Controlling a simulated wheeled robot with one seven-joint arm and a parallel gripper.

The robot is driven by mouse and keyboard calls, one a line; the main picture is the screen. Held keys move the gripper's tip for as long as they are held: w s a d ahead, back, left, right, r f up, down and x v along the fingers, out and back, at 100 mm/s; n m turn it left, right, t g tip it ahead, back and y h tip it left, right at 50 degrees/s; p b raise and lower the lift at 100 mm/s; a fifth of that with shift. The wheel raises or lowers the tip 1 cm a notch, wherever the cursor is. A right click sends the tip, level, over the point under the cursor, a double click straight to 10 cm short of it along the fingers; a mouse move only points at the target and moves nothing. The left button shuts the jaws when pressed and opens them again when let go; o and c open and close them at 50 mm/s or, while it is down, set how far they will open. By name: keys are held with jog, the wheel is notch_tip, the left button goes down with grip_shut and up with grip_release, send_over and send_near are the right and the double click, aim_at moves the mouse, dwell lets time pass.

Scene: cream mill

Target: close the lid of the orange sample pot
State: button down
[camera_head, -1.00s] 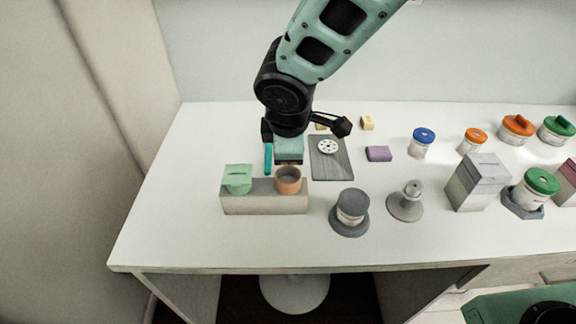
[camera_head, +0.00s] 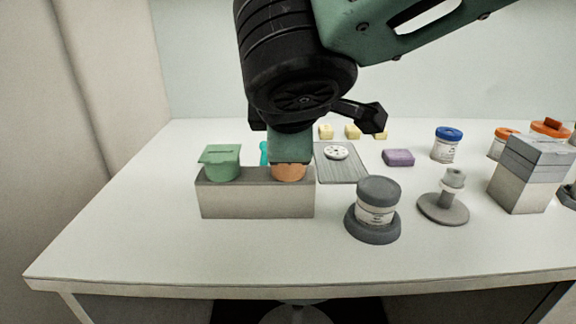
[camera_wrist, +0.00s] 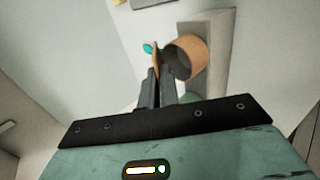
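The orange sample pot (camera_head: 289,173) sits at the right end of a grey block, and my arm hides its upper part in the head view. In the wrist view the pot (camera_wrist: 190,58) shows its open, dark mouth. Its orange lid (camera_wrist: 156,57) stands up on edge beside the rim, on the side towards my fingers. My gripper (camera_wrist: 155,73) has its two dark fingers close together, with nothing seen between them. Their tips are right by the lid; whether they touch it I cannot tell.
The grey block (camera_head: 255,200) also bears a green pot (camera_head: 221,164) at its left end. A grey-lidded jar (camera_head: 377,204) and a grey stand (camera_head: 444,207) are to the right. A grey board (camera_head: 341,168) lies behind. The table front is clear.

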jog(key=shift+s+f+t+b, duration=0.25)
jog(key=shift+f+t+b, duration=0.45)
jog(key=shift+b, duration=1.95)
jog(key=shift+s+f+t+b, duration=0.25)
jog(key=shift+f+t+b, duration=0.4)
jog(key=shift+b, duration=2)
jog(key=t+b, duration=0.1)
jog(key=b, duration=0.3)
jog(key=shift+s+t, duration=0.15)
jog(key=shift+t, duration=0.2)
jog(key=shift+r+t+b, duration=0.2)
jog(key=shift+t+b, duration=0.1)
jog(key=shift+b, duration=0.65)
jog(key=c, duration=1.6)
grip_release()
jog(key=shift+c, duration=0.2)
jog(key=shift+f, duration=0.25)
